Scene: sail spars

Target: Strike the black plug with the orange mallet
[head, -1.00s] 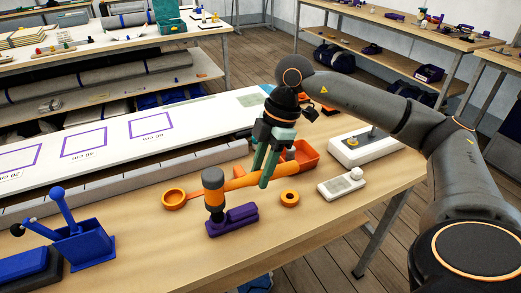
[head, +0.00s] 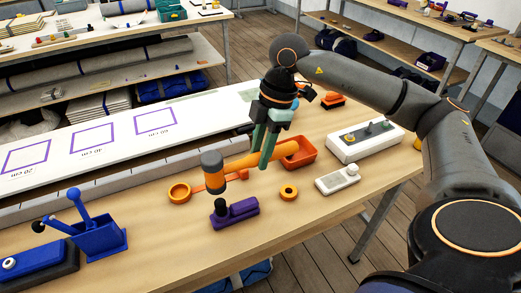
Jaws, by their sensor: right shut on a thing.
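My right gripper (head: 264,165) is shut on the handle of the orange mallet (head: 247,162). The mallet's head (head: 213,172), orange with grey ends, is at the left end of the handle and is held above the table. The black plug (head: 220,207) stands up at the left end of a purple block (head: 239,211) on the table. My left gripper is not in view.
An orange ring (head: 288,193), an orange round cup with a handle (head: 179,192) and an orange tray (head: 300,158) lie nearby. A white device (head: 337,180) and a white control box (head: 365,142) are at right. Blue holder (head: 98,238) at left.

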